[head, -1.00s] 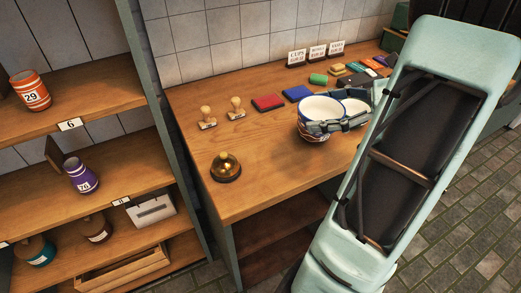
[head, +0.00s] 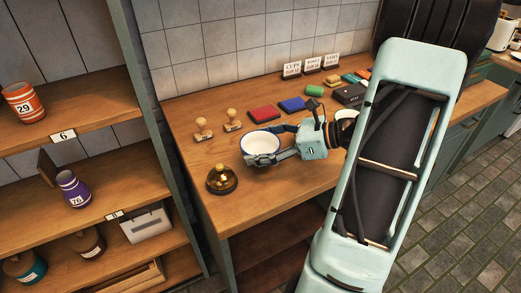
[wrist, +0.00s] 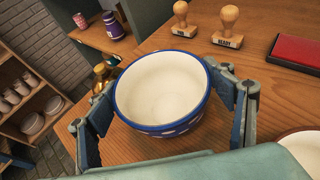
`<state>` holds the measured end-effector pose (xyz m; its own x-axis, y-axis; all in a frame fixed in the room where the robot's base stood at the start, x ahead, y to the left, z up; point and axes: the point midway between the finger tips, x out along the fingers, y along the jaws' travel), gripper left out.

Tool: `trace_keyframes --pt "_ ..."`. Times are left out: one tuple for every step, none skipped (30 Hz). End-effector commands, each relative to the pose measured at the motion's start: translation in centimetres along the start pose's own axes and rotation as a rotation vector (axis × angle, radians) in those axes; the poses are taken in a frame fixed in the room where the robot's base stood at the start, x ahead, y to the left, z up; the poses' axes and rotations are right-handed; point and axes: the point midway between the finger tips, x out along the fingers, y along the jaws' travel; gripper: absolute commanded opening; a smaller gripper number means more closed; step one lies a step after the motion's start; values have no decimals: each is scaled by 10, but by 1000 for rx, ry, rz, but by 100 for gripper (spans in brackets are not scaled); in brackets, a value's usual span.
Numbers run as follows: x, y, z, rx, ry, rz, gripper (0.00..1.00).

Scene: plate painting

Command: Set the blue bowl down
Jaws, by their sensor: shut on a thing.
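The blue bowl (head: 262,142) is white inside with a blue rim; in the wrist view (wrist: 160,92) its outside is blue with pale marks. It is upright over the left part of the wooden counter (head: 240,207). My gripper (head: 272,146) is shut on it, with one finger at each side of the bowl; both fingers also show in the wrist view. The bowl's base is hidden, so I cannot tell whether it touches the counter.
A brass bell (head: 222,180) stands close to the bowl's front left. Another bowl (head: 346,115) is partly hidden by my arm. Shelves (head: 80,137) stand at the left.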

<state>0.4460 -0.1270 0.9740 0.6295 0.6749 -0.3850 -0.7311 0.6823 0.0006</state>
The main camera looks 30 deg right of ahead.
Motion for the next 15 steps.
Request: trace_keyframes --pt "3 0 -9 5 -2 0 43" --pt "4 0 -12 4 -2 -1 43" --pt "6 0 -15 3 -2 -2 43" --pt "6 -1 -16 2 -2 -2 43" --pt "6 -1 -16 1 -1 -2 43" --pt "6 -1 -16 0 -1 -2 43" --pt "6 -1 -15 0 -1 -2 43" --pt "6 -1 -15 0 -1 -2 43" --pt "6 -1 -15 0 -1 -2 43" --pt "6 -1 -15 0 -1 -2 43" --pt "6 -1 -16 0 -1 -2 43" --pt "6 -1 -17 0 -1 -2 43" --pt "7 -1 -18 0 -1 -2 43" --pt "7 -1 -19 0 -1 -2 43" --pt "7 -1 -18 0 0 -2 78"
